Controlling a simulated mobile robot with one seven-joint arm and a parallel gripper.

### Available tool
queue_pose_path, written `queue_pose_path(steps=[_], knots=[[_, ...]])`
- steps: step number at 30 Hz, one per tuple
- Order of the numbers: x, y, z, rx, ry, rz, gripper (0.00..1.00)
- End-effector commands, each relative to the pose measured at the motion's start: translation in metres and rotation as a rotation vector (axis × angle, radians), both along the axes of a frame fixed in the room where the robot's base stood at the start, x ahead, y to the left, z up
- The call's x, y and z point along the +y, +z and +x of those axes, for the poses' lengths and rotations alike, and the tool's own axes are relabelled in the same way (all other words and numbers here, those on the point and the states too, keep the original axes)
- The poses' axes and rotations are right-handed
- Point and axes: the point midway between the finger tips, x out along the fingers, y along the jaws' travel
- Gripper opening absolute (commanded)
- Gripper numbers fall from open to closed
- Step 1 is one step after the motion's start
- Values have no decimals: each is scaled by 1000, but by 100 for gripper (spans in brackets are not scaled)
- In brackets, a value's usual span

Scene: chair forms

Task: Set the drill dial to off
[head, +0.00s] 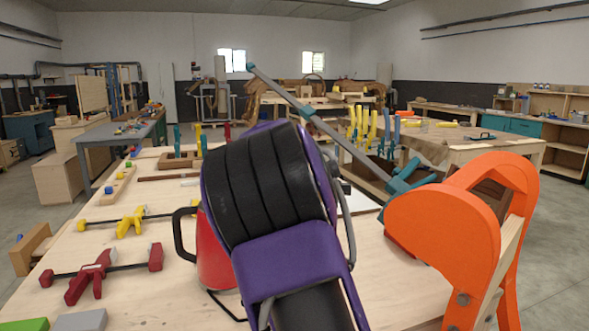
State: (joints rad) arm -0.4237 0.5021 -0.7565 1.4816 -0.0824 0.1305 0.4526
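I cannot make out a drill or a dial in the head view. A red body with a black handle (212,255) stands on the wooden workbench (380,290), partly hidden behind my purple and black arm. I cannot tell what it is. My arm fills the middle of the view and covers much of the bench. My gripper is not in view, so its opening and anything in it cannot be seen.
A large orange form (445,240) stands at the bench's right side. A long teal bar clamp (330,130) slants behind my arm. A yellow clamp (130,222), a red clamp (95,275) and a green block (25,325) lie at left. Open floor shows beyond the bench.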

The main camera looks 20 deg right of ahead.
Motion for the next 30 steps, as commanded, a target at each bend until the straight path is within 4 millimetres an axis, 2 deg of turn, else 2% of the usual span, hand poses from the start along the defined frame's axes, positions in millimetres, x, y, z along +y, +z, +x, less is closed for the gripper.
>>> queue_pose_path(steps=[19,20,21,24,30], knots=[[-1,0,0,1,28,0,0],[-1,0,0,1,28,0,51],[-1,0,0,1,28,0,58],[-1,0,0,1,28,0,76],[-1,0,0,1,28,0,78]])
